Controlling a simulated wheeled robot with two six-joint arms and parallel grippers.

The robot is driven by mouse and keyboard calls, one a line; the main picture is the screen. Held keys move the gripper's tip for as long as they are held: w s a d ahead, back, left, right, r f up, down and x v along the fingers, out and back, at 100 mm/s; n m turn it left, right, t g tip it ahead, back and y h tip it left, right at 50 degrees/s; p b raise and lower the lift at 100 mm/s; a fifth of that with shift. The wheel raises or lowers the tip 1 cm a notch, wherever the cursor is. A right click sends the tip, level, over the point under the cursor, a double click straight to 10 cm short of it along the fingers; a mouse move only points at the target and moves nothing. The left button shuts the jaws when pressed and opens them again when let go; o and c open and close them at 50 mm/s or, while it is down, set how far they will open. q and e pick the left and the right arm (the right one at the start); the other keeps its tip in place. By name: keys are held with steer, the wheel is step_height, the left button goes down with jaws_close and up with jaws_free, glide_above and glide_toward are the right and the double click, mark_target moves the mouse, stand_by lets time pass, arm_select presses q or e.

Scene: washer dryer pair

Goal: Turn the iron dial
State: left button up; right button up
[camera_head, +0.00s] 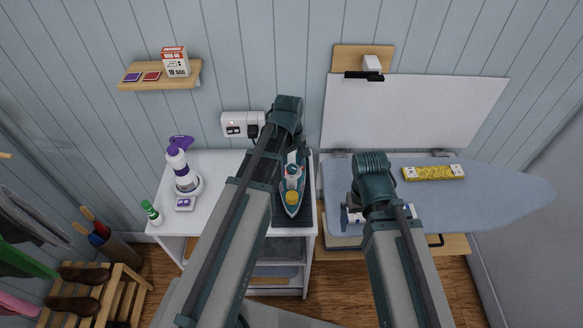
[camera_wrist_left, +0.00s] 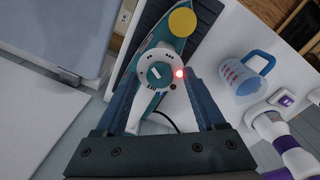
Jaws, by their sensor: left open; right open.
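The teal-and-white iron (camera_head: 295,204) stands on the right part of the white cabinet top, partly covered by my left arm. Its round dial (camera_wrist_left: 160,74), teal with a white mark on a white ring, shows clearly in the left wrist view. My left gripper (camera_wrist_left: 163,82) is open, with one finger on each side of the dial; I cannot tell whether they touch it. A red light (camera_wrist_left: 180,73) glows beside the dial, and a yellow cap (camera_wrist_left: 182,21) sits further along the iron. My right gripper (camera_head: 349,208) is open over the ironing board, mostly hidden by its wrist.
A purple-and-white spray bottle (camera_head: 178,166) and a green-capped bottle (camera_head: 151,211) stand on the cabinet's left. A measuring jug (camera_wrist_left: 245,74) is near the iron. A socket (camera_head: 240,124) is on the wall.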

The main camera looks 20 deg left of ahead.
arm_select(q)
steer(key=shift+c, duration=0.2)
jaws_close()
stand_by(0.3)
steer(key=m, duration=1.1)
steer(key=shift+m, duration=0.6)
